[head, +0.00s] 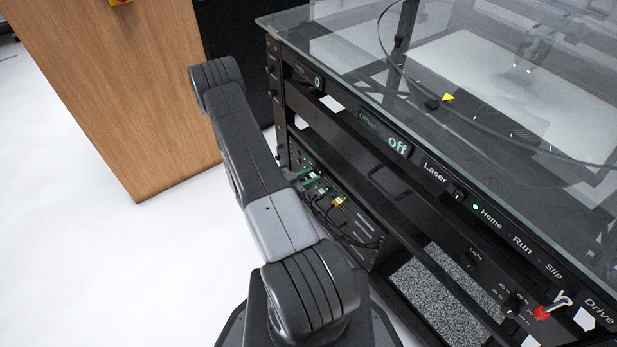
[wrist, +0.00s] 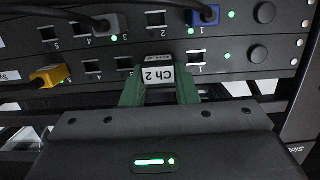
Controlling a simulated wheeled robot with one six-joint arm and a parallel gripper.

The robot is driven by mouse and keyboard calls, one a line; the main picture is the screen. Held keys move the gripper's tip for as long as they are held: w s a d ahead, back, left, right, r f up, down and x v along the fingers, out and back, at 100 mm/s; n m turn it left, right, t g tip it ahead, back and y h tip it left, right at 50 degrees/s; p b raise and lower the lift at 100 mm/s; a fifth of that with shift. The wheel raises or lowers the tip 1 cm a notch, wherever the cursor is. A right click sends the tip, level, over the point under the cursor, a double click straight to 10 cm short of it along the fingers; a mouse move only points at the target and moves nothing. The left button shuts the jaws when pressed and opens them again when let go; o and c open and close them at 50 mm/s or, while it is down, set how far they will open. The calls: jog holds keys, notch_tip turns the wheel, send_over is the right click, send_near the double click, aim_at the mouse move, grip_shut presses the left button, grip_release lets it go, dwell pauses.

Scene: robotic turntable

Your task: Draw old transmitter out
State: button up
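In the wrist view, a small dark block with a white "Ch 2" label (wrist: 158,76), which looks like the transmitter, sits at the lower rack panel (wrist: 225,60). It is at the socket just left of socket 1. My gripper (wrist: 159,88) has its two green fingers on either side of the block, with their inner faces against its sides; no gap shows. How deep the block sits in the socket is hidden.
A blue plug (wrist: 205,14) and a grey plug (wrist: 108,24) are in the upper panel (wrist: 160,25). A yellow plug (wrist: 48,75) is at the lower left. The glass-topped turntable bench (head: 470,130) overhangs the rack. A wooden cabinet (head: 125,90) stands left; white floor (head: 90,260) is clear.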

aim_at(307, 179)
jog(key=shift+c, duration=0.8)
jog(key=shift+s+a, duration=0.1)
jog(key=shift+a, duration=0.05)
jog(key=shift+f+b+v, duration=0.15)
jog(key=shift+b+v, duration=0.1)
jog(key=shift+v, duration=0.65)
jog(key=shift+f+b+v, duration=0.1)
jog(key=shift+b+v, duration=0.1)
jog(key=shift+v, duration=0.75)
